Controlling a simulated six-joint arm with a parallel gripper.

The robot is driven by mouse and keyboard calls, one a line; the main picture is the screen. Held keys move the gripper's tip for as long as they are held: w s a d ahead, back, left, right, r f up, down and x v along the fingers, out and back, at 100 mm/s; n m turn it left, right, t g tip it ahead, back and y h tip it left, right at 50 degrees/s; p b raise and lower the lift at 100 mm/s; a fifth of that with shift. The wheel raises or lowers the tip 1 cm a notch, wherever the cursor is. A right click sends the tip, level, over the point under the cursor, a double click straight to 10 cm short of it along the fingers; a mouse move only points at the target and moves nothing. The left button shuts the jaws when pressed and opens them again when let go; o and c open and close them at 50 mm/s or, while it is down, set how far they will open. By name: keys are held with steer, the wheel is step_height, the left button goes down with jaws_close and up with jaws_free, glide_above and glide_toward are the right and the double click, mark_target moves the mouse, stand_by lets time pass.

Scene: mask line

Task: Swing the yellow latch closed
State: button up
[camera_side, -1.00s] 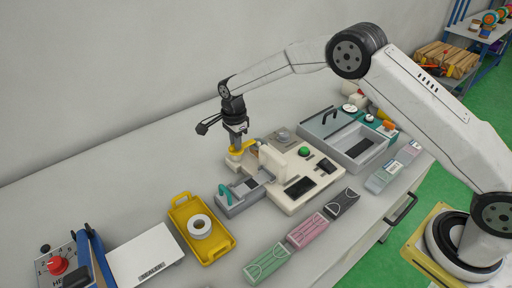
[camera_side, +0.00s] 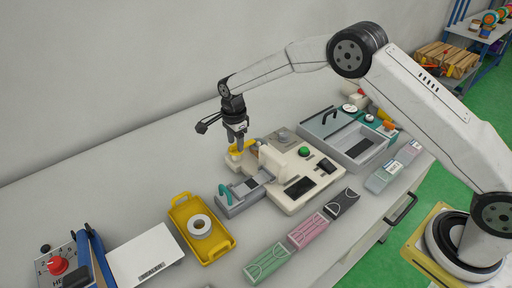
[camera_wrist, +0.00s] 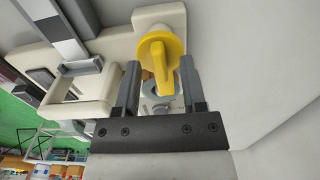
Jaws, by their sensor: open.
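The yellow latch (camera_wrist: 160,50) is a round yellow knob with a raised handle, on the cream machine (camera_side: 290,175). In the wrist view its handle lies between the two fingers of my gripper (camera_wrist: 158,85), which are apart with gaps at the handle's sides. In the side view my gripper (camera_side: 238,145) points down over the latch (camera_side: 241,148) at the machine's back left corner and partly hides it. I cannot tell whether a finger touches it.
A grey slide with a teal handle (camera_side: 225,193) sticks out of the machine's left side. A yellow tray (camera_side: 186,212) with a white tape roll (camera_side: 200,226) stands to the left. Pink (camera_side: 307,231) and green (camera_side: 267,263) packs lie in front. The bench behind is clear.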

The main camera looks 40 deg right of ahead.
steer(key=shift+r, duration=3.8)
steer(key=s+d+n+t, duration=0.1)
steer(key=s+d+n, duration=0.2)
steer(key=s+n, duration=0.3)
steer(key=s+d+r+n, duration=0.1)
steer(key=s+d+n, duration=0.2)
steer(key=s, duration=1)
steer(key=s+d+n+t, duration=0.1)
steer(key=s+d+n, duration=0.2)
steer(key=s+n, duration=0.6)
steer(key=shift+s+d+r+t, duration=0.2)
steer(key=shift+s+t, duration=0.1)
steer(key=shift+s, duration=0.4)
